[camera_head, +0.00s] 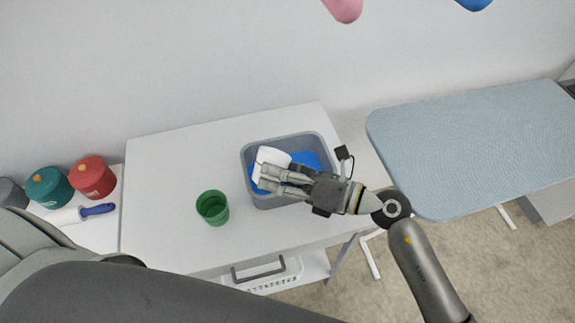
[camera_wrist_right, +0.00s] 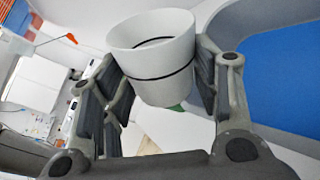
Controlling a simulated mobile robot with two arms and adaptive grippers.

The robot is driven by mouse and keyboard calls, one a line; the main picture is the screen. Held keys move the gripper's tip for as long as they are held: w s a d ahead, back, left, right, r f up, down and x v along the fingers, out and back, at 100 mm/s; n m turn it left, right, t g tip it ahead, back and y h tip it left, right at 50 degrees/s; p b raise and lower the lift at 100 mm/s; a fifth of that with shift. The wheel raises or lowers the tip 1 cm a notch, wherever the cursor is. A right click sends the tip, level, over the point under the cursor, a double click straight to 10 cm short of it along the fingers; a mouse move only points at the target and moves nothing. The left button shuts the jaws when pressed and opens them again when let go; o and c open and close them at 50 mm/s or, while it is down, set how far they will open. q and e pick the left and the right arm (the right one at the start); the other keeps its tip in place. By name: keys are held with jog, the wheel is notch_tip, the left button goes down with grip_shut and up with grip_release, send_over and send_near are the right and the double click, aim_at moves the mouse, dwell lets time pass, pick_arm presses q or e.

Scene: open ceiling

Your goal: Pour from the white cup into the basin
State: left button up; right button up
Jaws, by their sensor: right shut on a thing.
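The white cup (camera_head: 270,158) is over the left part of the basin (camera_head: 247,168) and looks tilted in the head view. My right gripper (camera_head: 265,178) is shut on the cup. In the right wrist view the cup (camera_wrist_right: 155,55) sits between the fingers (camera_wrist_right: 160,80), with a dark line around the inside of its mouth. The basin is a grey-blue tub with a bright blue inside, which also shows in the wrist view (camera_wrist_right: 285,75). I see no stream leaving the cup. A left arm shows at lower left; its gripper is out of view.
The basin stands on a white table (camera_head: 165,175). A green cup (camera_head: 212,207) stands left of the basin. Red (camera_head: 92,177) and teal (camera_head: 48,187) pots stand at far left. A blue-grey ironing board (camera_head: 470,150) is at right. The table's left part is clear.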

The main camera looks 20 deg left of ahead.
jog(key=shift+s+r+n, duration=0.3)
jog(key=shift+r+n, duration=0.05)
jog(key=shift+n, duration=0.45)
jog(key=shift+s+a+f+n+t+h, duration=0.15)
jog(key=shift+s+a+f+n+t, duration=0.1)
jog(key=shift+s+n, duration=0.65)
jog(key=shift+s+a+f+n+t+h, duration=0.1)
jog(key=shift+s+a+f+n+t, duration=0.15)
jog(key=shift+s+n, duration=0.65)
jog(key=shift+s+a+f+n+t+h, duration=0.15)
jog(key=shift+s+n+t, duration=0.25)
jog(key=shift+n, duration=0.8)
